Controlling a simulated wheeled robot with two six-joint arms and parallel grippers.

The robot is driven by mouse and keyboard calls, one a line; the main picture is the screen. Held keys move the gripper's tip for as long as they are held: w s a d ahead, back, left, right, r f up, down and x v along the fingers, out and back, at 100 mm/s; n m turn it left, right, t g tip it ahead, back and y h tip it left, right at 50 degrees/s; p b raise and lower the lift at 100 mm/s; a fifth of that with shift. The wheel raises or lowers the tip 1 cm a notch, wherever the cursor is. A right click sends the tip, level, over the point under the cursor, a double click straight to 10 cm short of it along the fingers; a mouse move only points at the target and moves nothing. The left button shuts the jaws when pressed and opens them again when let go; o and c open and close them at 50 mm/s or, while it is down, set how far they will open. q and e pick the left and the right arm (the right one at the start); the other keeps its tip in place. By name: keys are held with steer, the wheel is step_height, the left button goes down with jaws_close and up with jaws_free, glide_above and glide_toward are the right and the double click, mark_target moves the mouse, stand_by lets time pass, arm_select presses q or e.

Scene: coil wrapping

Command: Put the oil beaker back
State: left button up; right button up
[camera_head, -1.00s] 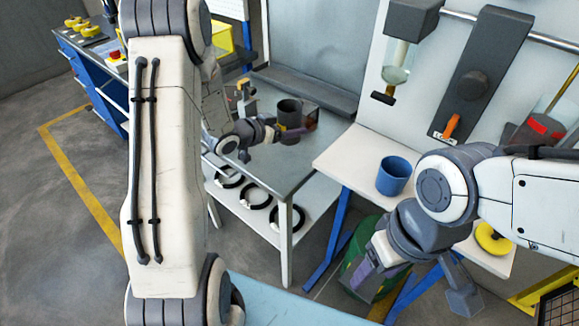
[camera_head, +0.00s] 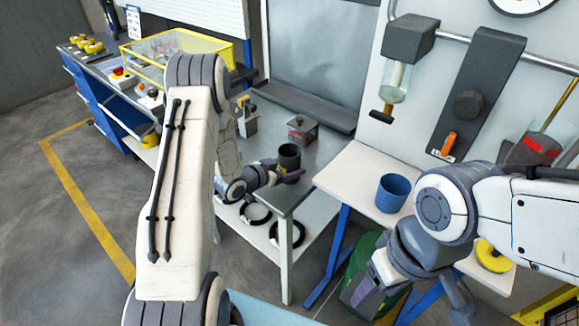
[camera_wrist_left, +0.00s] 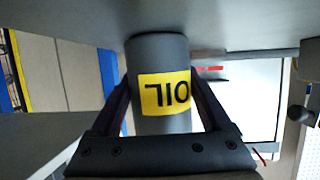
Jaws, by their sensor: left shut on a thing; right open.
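The oil beaker (camera_head: 289,156) is a dark grey cylinder. In the left wrist view the beaker (camera_wrist_left: 160,60) shows a yellow label reading OIL, with a black finger on each side. My left gripper (camera_head: 287,175) is shut on it and holds it upright near the right edge of the grey metal table (camera_head: 316,165). I cannot tell whether its base touches the tabletop. My right gripper (camera_head: 458,304) is low at the right, in front of the white shelf; it is open, and its fingertips are partly cut off.
A blue cup (camera_head: 392,193) stands on the white shelf (camera_head: 350,178), with a yellow spool (camera_head: 493,256) further right. A dark box (camera_head: 303,130) and a small grey stand (camera_head: 245,120) are on the metal table. Black rings (camera_head: 256,214) lie on its lower shelf.

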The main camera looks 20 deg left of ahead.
arm_select(q)
steer(key=shift+f, duration=0.15)
steer(key=o, duration=1.5)
